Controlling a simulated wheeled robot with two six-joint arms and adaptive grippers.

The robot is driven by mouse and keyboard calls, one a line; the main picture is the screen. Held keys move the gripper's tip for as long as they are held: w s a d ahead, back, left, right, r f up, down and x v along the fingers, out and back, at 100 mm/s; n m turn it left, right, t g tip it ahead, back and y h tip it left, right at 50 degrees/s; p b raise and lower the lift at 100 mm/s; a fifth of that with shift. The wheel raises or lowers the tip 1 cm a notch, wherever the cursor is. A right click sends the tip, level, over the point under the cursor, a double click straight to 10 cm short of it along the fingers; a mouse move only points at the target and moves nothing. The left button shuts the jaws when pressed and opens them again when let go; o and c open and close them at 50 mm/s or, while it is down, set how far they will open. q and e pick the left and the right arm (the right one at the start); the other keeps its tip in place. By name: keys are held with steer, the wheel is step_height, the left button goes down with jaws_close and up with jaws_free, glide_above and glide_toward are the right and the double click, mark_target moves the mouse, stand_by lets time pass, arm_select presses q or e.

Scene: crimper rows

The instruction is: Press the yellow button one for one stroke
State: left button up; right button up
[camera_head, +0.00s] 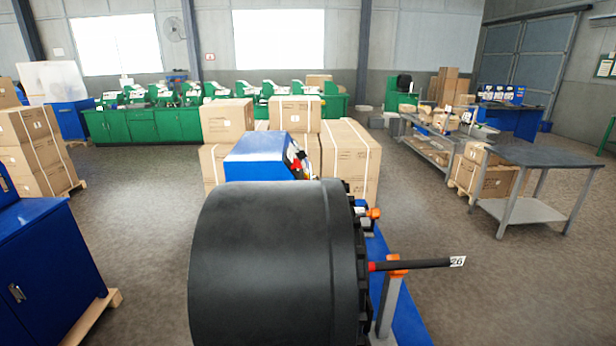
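A large black cylinder-shaped crimper head (270,265) fills the lower middle of the head view. Behind it stands a blue control box (258,158). Its right-hand face carries a small panel (298,160) with white and red parts, seen at a steep angle. I cannot make out a yellow button there for certain; it is too small or turned away. Neither of my grippers shows in this view.
A black rod (415,265) tagged 26 juts right from an orange clamp (397,265) on a grey post. Cartons (350,155) stand behind the crimper. A blue cabinet (45,265) is at left, a grey table (545,157) at right.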

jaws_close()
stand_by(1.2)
